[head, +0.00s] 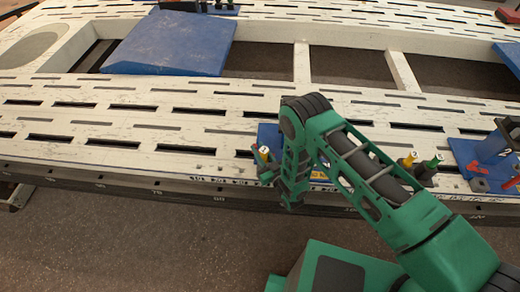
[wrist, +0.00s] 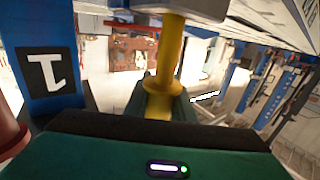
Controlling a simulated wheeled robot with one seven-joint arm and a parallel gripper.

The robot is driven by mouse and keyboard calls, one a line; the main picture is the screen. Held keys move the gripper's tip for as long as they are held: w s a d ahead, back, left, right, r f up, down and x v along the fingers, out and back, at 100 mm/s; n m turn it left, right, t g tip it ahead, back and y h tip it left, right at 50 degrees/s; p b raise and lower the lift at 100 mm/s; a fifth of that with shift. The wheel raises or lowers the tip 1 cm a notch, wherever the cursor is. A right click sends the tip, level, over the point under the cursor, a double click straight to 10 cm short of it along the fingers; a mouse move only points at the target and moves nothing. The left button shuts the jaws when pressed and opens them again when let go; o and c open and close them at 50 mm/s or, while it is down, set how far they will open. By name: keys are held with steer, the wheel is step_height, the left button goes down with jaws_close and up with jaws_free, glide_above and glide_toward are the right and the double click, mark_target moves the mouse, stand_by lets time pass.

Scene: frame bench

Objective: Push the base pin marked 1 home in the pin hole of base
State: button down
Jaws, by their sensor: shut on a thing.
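A yellow pin (wrist: 172,52) stands in the middle of the wrist view, with a collar low on its shaft. My gripper (wrist: 160,108) is shut on the pin at the collar. The pin's far end meets a grey block (wrist: 190,8) at the top edge; how deep it sits in a hole there cannot be seen. A blue upright (wrist: 52,40) with a black plate marked 1 stands to the left, apart from the pin. In the head view my gripper (head: 271,175) is at the bench's front edge, in front of a blue base (head: 268,133) mostly hidden by my arm.
In the head view a yellow-topped pin (head: 408,160) and a green-topped pin (head: 433,163) stand right of my arm. Another blue base (head: 468,153) with red parts lies at the right edge. A blue slab (head: 170,42) rests behind. The slotted white bench (head: 100,125) is clear at left.

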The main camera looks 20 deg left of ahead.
steer(key=shift+f, duration=2.8)
steer(key=shift+r, duration=0.15)
steer(key=shift+r, duration=3.25)
steer(key=shift+f, duration=1.7)
